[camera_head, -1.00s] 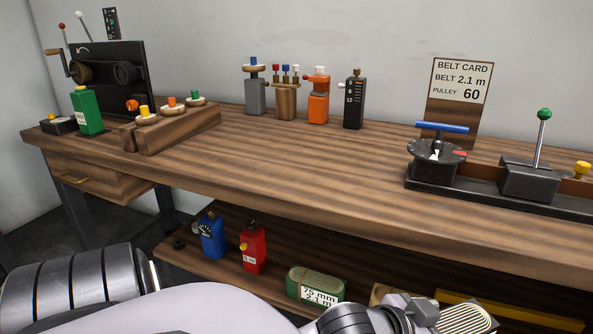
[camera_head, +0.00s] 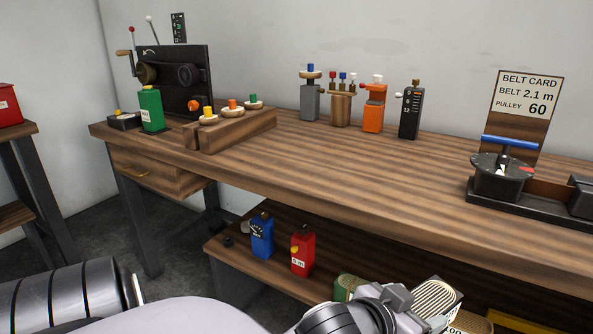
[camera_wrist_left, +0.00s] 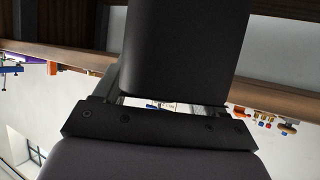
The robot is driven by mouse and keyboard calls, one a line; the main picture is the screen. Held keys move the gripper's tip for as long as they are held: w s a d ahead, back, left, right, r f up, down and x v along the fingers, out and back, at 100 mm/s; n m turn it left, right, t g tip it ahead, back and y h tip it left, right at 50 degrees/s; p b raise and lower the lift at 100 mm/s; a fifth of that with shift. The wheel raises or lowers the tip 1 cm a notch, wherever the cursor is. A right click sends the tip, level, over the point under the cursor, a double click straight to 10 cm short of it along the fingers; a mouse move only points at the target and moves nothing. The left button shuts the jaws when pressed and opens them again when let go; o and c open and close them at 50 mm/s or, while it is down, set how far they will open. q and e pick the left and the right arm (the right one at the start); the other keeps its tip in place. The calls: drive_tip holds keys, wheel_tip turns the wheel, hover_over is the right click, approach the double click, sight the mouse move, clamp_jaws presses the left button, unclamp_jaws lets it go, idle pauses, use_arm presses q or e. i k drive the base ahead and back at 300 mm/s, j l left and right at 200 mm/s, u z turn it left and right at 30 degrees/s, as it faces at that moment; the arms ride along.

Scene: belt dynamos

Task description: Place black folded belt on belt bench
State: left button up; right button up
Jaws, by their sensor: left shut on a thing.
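My left gripper (camera_head: 415,308) is at the bottom of the head view, in front of the bench's lower shelf. It is shut on the black folded belt, whose striped, layered edge (camera_head: 438,293) shows at the fingers. In the left wrist view the belt is a broad black block (camera_wrist_left: 186,45) beyond the black gripper body. The fingertips are largely hidden. The long wooden bench (camera_head: 340,185), which I take as the belt bench, stands beyond and above the gripper. The belt is apart from its top. My right gripper is not in view.
The bench's middle and front are clear. Grey, orange and black devices (camera_head: 372,110) line the back. A wooden rack (camera_head: 235,130) stands left, a black fixture (camera_head: 500,180) right. The lower shelf holds a blue bottle (camera_head: 262,238), a red bottle (camera_head: 302,252) and a partly hidden green roll (camera_head: 346,286).

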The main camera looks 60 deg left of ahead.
sight(350, 176)
drive_tip(key=u, duration=1)
drive_tip(key=l+u, duration=0.25)
drive_tip(key=u, duration=0.3)
drive_tip(key=l, duration=0.65)
drive_tip(key=i+l, duration=0.1)
drive_tip(key=l, duration=0.5)
